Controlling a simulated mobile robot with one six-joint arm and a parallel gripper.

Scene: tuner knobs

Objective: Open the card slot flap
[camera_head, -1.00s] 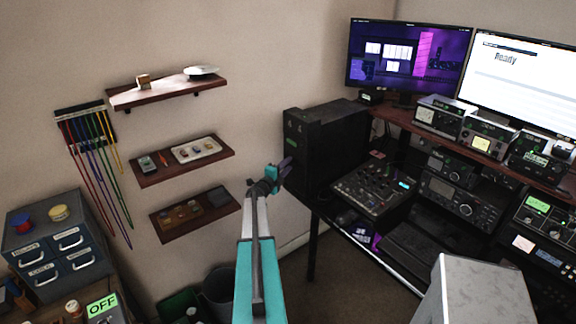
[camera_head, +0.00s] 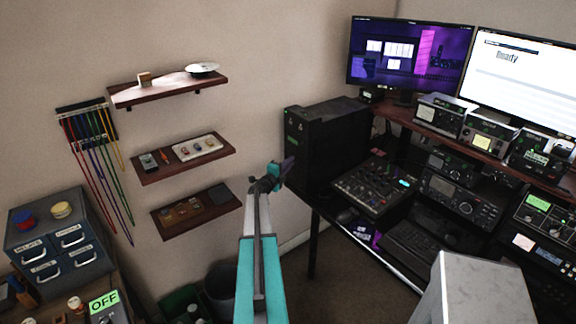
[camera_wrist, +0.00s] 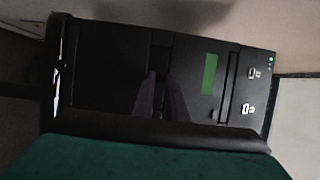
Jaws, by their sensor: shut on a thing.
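The black computer tower (camera_head: 324,143) stands on the left end of the desk. Its front fills much of the wrist view (camera_wrist: 110,75), turned sideways, with a green label (camera_wrist: 209,74). My gripper (camera_head: 290,165) is at the tower's front. In the wrist view its two dark purple fingers (camera_wrist: 161,80) reach to the front panel, left of the green label, and are shut on a thin dark part there, which I take as the card slot flap. The flap is black on black and mostly hidden between the fingertips, so how far it stands open cannot be told.
Two small ports (camera_wrist: 246,108) and a green light (camera_wrist: 271,60) sit near one end of the tower's front. A mixer (camera_head: 372,186) lies on the desk right of the tower. Wall shelves (camera_head: 183,160) hang left of my arm.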

